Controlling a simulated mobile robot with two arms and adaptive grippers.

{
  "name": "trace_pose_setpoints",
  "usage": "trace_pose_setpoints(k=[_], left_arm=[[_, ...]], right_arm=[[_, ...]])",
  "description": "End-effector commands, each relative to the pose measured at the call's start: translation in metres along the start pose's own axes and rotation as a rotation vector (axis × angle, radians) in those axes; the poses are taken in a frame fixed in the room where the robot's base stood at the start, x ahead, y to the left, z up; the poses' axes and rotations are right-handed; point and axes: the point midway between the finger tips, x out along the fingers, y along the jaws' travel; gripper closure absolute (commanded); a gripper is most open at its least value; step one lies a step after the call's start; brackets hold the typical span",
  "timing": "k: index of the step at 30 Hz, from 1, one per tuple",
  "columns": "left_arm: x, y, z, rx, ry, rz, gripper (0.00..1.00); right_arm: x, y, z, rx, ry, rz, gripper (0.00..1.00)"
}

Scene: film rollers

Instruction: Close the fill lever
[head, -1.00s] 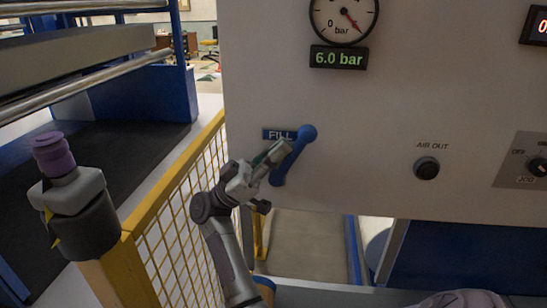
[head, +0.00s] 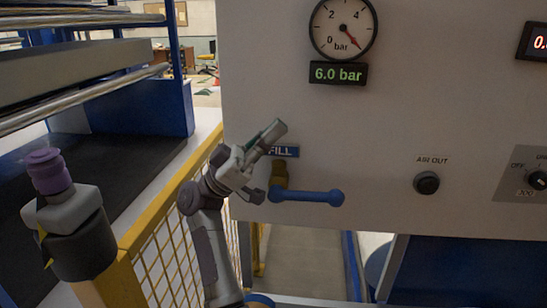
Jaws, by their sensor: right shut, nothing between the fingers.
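The blue fill lever (head: 310,196) lies nearly level low on the light panel, its ball end to the right. Its pivot is at the left, below a brass-coloured fitting (head: 279,172). The blue FILL label (head: 286,152) is just above and partly covered by my gripper. My right gripper (head: 274,132) is shut and empty, pointing up and right in front of the label. It is above and left of the lever; whether any part of it touches the fitting I cannot tell. My left gripper is not in view.
A gauge (head: 343,28) sits over a display (head: 338,73) reading 6.0 bar. An AIR OUT knob (head: 427,183) and a rotary switch (head: 537,180) are to the right. A yellow mesh fence (head: 168,190) stands left of my arm.

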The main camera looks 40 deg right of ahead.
Motion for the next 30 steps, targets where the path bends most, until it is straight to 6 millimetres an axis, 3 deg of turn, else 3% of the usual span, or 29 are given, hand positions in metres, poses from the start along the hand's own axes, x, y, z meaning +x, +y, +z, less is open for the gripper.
trace_pose_setpoints(k=[1,6,26,30], left_arm=[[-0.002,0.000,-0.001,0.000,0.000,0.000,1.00],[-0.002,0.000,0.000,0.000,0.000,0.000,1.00],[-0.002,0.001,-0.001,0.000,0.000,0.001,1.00],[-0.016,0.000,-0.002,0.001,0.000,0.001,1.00]], right_arm=[[0.013,0.001,-0.008,0.003,-0.007,0.014,1.00],[0.024,-0.002,-0.020,0.001,-0.006,0.011,1.00],[0.026,-0.003,-0.022,-0.001,-0.005,0.007,1.00],[0.036,-0.004,-0.032,0.000,-0.005,0.007,1.00]])
